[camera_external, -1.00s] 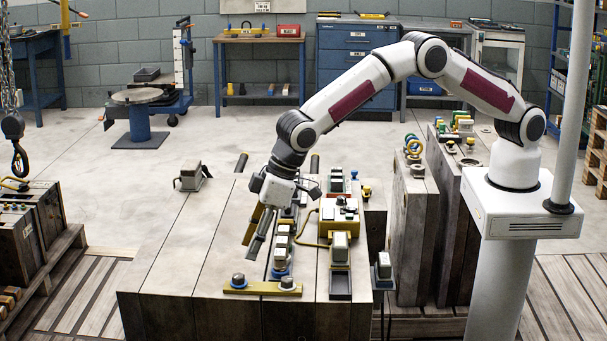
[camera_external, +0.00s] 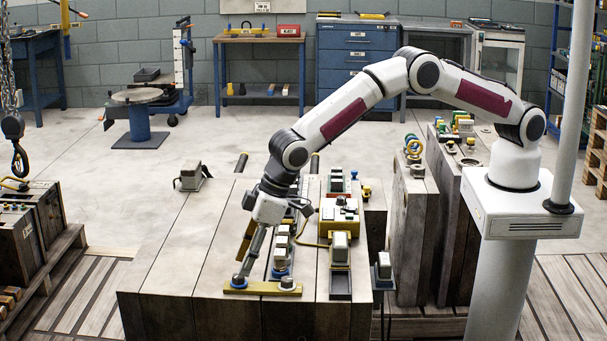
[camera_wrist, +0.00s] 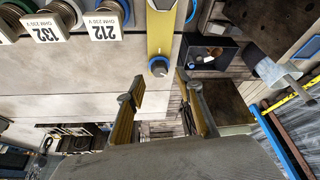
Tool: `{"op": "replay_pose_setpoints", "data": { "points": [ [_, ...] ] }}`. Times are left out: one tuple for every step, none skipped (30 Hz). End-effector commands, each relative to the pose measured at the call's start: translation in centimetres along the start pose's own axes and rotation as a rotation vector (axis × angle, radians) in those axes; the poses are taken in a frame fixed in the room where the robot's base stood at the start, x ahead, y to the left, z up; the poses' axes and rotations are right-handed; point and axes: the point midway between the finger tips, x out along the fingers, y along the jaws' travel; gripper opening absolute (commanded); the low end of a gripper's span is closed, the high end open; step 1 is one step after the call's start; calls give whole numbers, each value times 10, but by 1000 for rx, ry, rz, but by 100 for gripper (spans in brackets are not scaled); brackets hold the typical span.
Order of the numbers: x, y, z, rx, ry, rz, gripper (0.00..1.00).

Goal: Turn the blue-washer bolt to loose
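A yellow bar (camera_external: 262,289) lies across the front of the grey mould block in the outside view. A dark-headed bolt with a blue washer (camera_external: 239,284) sits at its left end. In the wrist view this bolt (camera_wrist: 158,68) is at the near end of the yellow bar (camera_wrist: 160,32). My gripper (camera_external: 241,274) points down at the bolt, its fingertips close to the bolt head. In the wrist view my gripper (camera_wrist: 158,84) is open, its fingers apart to either side of the bolt's line. I cannot tell whether they touch it. A second bolt (camera_external: 287,283) is at the bar's right end.
A row of grey connectors (camera_external: 281,255) stands just right of my gripper. A yellow box (camera_external: 339,218) with a cable is farther right. The block's left top is clear.

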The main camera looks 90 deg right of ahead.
Motion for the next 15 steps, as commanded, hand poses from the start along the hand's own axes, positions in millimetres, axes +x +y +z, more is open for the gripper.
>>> {"op": "replay_pose_setpoints", "data": {
  "points": [
    [6, 0, 1, 0, -2, 0, 36],
    [9, 0, 1, 0, -1, 0, 36],
    [13, 0, 0, 0, 0, 0, 36],
    [15, 0, 0, 0, -1, 0, 36],
    [18, 0, 1, 0, -1, 0, 36],
    [21, 0, 0, 0, -1, 0, 36],
    [23, 0, 0, 0, 0, 0, 36],
    [25, 0, 0, 0, 0, 0, 36],
    [27, 0, 0, 0, 0, 0, 36],
    [29, 0, 1, 0, -1, 0, 36],
    [30, 0, 0, 0, 0, 0, 36],
    [32, 0, 0, 0, 0, 0, 36],
    [33, 0, 0, 0, 1, -1, 36],
    [33, 0, 0, 0, 1, -1, 36],
    [34, 0, 0, 0, 1, -1, 36]
  ]
}}
